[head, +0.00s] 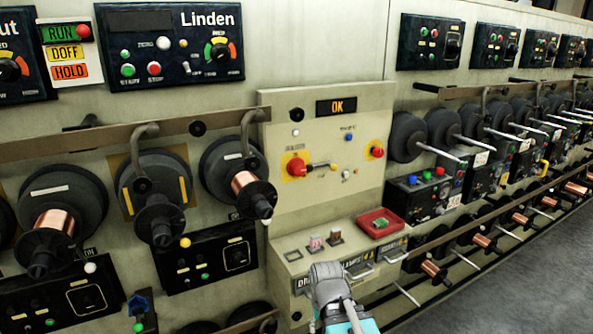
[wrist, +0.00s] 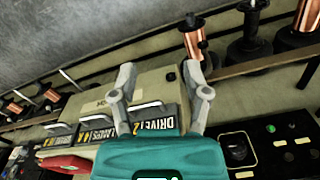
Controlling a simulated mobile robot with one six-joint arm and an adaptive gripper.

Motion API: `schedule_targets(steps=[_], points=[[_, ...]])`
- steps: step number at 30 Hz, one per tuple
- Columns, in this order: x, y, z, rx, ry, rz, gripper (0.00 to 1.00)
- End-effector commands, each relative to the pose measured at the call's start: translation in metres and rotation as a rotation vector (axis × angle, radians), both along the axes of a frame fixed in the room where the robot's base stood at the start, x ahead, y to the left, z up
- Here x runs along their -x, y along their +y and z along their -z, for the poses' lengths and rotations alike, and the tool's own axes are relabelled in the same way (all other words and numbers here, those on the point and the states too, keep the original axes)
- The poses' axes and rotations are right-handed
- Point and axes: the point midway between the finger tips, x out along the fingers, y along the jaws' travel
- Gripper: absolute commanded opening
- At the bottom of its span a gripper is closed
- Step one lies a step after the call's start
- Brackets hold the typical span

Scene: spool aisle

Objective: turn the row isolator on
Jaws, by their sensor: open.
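The cream control panel (head: 328,135) has an "OK" display at its top. On its left is a red rotary knob (head: 297,167) on a yellow plate, with a red-and-yellow lever part reaching right; this looks like the row isolator. Its exact on or off position is too small to tell. A smaller red button (head: 376,152) on yellow is at the panel's right. My gripper (head: 328,268) is below the panel, in front of the drawer box. In the wrist view my gripper (wrist: 160,75) is open with nothing between its fingers; the knob is not seen there.
The drawer box (head: 283,243) sticks out under the panel, with handles and a red tray (head: 380,222) on top. Its label reads "DRIVE 2" in the wrist view (wrist: 155,120). Spools on a rail (head: 158,190) project at left; more spools (head: 407,137) line the right. Grey floor (head: 490,270) is clear.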

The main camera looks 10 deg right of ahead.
Motion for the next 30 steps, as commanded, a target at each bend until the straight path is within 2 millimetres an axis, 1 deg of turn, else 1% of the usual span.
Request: schedule_targets(steps=[1,3,5,6,8,11,14,17,18,23,24,26,30], points=[[-0.001,0.000,0.000,-0.003,-0.002,0.003,0.78],[-0.004,0.002,-0.001,-0.014,-0.010,0.013,0.91],[-0.008,0.004,-0.002,-0.031,-0.021,0.029,1.00],[-0.012,0.006,-0.003,-0.047,-0.032,0.046,1.00],[-0.020,0.002,-0.006,-0.081,-0.054,0.086,1.00],[-0.040,0.010,-0.013,-0.165,-0.102,0.170,1.00],[-0.065,0.023,-0.025,-0.283,-0.160,0.287,1.00],[-0.096,0.036,-0.042,-0.430,-0.214,0.436,1.00],[-0.109,0.040,-0.050,-0.496,-0.233,0.503,1.00],[-0.160,0.050,-0.090,-0.772,-0.281,0.782,1.00],[-0.173,0.050,-0.101,-0.844,-0.284,0.856,1.00],[-0.191,0.048,-0.118,-0.953,-0.285,0.965,1.00],[-0.232,0.037,-0.159,-1.215,-0.251,1.223,1.00]])
